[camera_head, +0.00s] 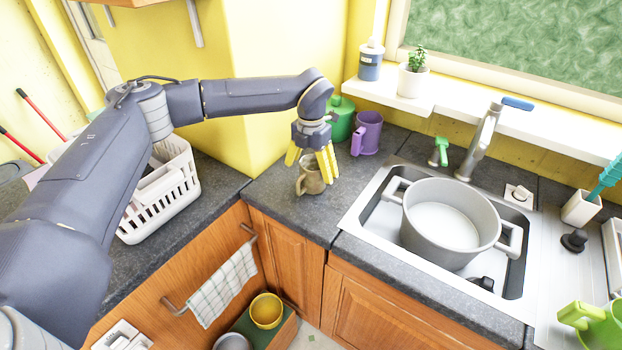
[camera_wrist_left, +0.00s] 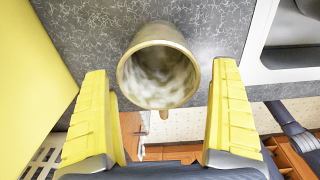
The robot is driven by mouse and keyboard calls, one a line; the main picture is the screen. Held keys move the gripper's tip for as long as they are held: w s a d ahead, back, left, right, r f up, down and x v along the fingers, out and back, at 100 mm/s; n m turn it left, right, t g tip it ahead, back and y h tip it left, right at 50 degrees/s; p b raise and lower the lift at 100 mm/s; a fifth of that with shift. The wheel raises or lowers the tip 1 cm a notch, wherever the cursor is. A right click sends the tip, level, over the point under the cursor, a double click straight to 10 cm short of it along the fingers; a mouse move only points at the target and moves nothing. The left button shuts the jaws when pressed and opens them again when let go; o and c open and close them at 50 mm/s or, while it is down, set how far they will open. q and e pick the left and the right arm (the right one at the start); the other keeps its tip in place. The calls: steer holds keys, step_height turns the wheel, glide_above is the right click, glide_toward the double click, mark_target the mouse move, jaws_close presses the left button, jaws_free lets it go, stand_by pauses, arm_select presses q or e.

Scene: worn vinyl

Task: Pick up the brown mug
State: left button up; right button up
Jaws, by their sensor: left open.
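The brown mug (camera_head: 311,180) stands upright on the dark countertop, left of the sink. Its handle points to the left and front in the head view. My left gripper (camera_head: 311,160) is just above the mug with its yellow fingers pointing down, open. In the left wrist view the mug (camera_wrist_left: 159,68) shows its rim and pale inside, lying ahead of and between the spread fingers (camera_wrist_left: 164,120). Nothing is held. Part of the mug's upper side is hidden by the fingers in the head view. My right gripper is not in view.
A purple mug (camera_head: 367,133) and a green bottle (camera_head: 341,117) stand just behind. A grey pot (camera_head: 447,220) sits in the sink (camera_head: 361,217) to the right. A yellow wall corner (camera_head: 250,95) is close on the left, with a white basket (camera_head: 160,203) beyond. Counter in front is clear.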

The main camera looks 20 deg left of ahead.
arm_select(q)
step_height(320, 180, down, 2)
steer(key=shift+f, duration=0.2)
steer(key=c, duration=1.5)
steer(key=shift+r, duration=0.15)
